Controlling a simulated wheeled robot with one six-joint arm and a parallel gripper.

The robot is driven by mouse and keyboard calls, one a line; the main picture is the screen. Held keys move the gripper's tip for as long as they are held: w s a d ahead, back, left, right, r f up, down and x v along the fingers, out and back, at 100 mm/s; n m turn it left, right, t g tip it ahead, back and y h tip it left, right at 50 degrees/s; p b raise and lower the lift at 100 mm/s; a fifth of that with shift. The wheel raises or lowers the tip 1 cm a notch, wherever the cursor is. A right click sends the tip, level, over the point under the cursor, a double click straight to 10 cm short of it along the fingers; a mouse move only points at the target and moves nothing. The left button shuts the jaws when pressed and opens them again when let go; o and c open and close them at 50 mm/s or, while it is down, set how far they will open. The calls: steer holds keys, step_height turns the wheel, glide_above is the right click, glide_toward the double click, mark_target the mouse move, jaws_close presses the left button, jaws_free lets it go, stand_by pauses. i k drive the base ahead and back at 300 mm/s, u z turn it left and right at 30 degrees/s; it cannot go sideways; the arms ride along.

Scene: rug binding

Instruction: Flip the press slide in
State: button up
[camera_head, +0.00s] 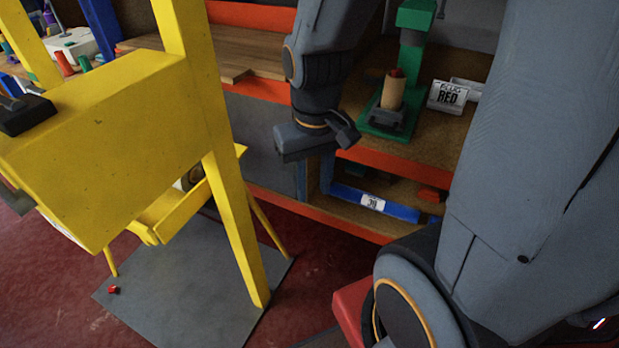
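A green press (413,60) stands on a brown shelf top at the back right, with an upright column and a flat base. A tan cylinder (393,90) with a red top stands upright at the press. A dark grey block (391,117), perhaps the slide, sits at the cylinder's foot on the green base; I cannot tell its position in its travel. My gripper (320,145) hangs to the left of the press, in front of the shelf and apart from the press. Its fingers are seen at an angle, and their gap is not clear. Nothing shows held in it.
A blue bar labelled 39 (400,208) lies on the lower shelf. A yellow frame (231,215) stands at left on a grey mat (180,306). A small red piece (113,289) lies on the mat.

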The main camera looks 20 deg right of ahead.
mark_target(387, 115)
steer(key=z, duration=1.95)
steer(key=k, duration=0.6)
steer(key=u, duration=0.35)
steer(key=i, duration=0.5)
